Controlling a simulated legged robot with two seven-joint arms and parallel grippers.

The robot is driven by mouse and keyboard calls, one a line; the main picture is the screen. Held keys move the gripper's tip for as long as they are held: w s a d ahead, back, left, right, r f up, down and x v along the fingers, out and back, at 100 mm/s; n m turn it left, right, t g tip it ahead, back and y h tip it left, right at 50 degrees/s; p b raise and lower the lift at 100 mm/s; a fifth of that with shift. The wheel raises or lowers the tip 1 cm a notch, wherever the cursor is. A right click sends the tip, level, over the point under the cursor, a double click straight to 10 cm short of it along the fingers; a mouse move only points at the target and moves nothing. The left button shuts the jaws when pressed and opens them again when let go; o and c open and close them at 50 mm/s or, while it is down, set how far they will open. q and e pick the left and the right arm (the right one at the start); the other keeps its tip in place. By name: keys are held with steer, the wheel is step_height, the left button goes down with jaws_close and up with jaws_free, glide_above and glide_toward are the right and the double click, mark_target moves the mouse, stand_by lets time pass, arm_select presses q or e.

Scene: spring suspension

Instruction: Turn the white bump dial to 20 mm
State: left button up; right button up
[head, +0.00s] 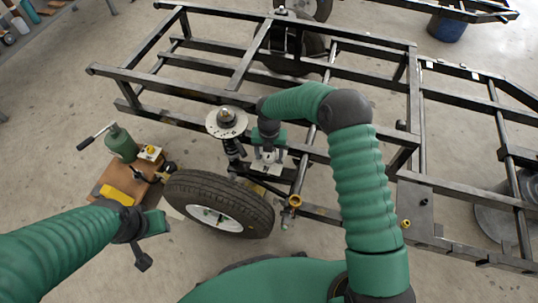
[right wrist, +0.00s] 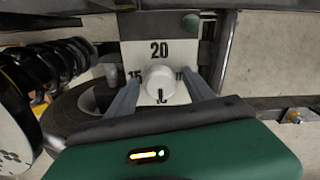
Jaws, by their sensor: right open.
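The white bump dial (right wrist: 158,83) is a round knob on a white plate (right wrist: 180,50) in the right wrist view. The plate reads 20 above the knob and 15 at its left; the right-hand number is partly covered by a finger. A dark mark shows just below the knob, too small to read surely. My right gripper (right wrist: 160,76) is open, with one finger on each side of the knob; I cannot tell whether they touch it. In the head view my right gripper (head: 268,156) hides most of the dial. My left gripper (head: 148,242) is away at lower left, its jaws unclear.
A coil spring strut (head: 232,150) stands left of the dial, above a tyre (head: 218,203). A green hand pump (head: 121,143) stands by a brown block at left.

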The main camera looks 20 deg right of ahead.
jaws_close()
stand_by(0.3)
